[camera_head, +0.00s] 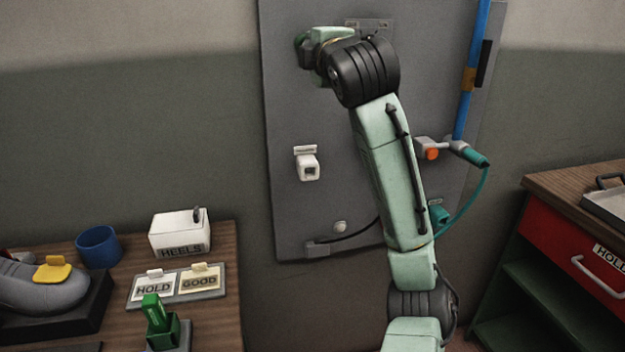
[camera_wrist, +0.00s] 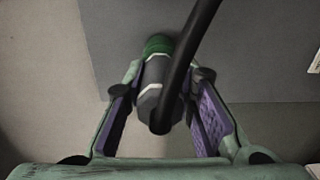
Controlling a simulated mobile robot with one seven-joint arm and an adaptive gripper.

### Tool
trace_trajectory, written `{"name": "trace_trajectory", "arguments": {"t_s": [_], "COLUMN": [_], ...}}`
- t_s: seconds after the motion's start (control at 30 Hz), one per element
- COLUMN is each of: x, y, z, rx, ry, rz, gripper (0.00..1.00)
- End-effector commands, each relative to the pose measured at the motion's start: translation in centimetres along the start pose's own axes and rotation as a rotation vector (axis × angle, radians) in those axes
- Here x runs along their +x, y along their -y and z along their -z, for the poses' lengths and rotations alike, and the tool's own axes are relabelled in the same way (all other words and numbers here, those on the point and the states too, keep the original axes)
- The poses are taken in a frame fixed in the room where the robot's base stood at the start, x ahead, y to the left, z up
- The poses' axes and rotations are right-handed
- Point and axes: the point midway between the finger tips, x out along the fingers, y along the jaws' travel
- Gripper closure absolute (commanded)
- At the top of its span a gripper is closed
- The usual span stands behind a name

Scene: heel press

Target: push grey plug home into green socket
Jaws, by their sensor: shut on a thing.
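The grey plug (camera_wrist: 152,92) is in the middle of the wrist view, with pale bands and a thick black cable running up from its near end. The green socket (camera_wrist: 158,45) is just beyond it, in line with its far end. The plug's front is at the socket's mouth, but I cannot tell how deep it sits. My gripper (camera_wrist: 165,82) is shut on the plug, with a purple-padded finger on each side. In the head view my gripper is at the panel's upper left, beside the dark green socket (camera_head: 301,42); my wrist hides the plug there.
The grey wall panel (camera_head: 310,110) carries a white fitting (camera_head: 308,166) and a teal fitting (camera_head: 439,214). A blue pole (camera_head: 471,70) and a teal-handled tool (camera_head: 468,153) are right of my arm. Wooden benches stand lower left (camera_head: 222,280) and right (camera_head: 580,180).

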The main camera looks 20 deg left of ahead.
Motion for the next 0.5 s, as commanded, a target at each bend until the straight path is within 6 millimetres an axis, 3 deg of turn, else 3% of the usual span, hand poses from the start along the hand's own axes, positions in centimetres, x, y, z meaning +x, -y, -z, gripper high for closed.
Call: {"name": "trace_trajectory", "arguments": {"t_s": [0.1,0.13,0.5], "x": [0.32,0.32,0.29], "y": [0.05,0.04,0.06], "z": [0.01,0.01,0.02], "rx": [0.0,0.0,0.0], "ry": [0.0,0.0,0.0], "rz": [0.001,0.001,0.001], "gripper": [1.0,0.75,0.53]}}
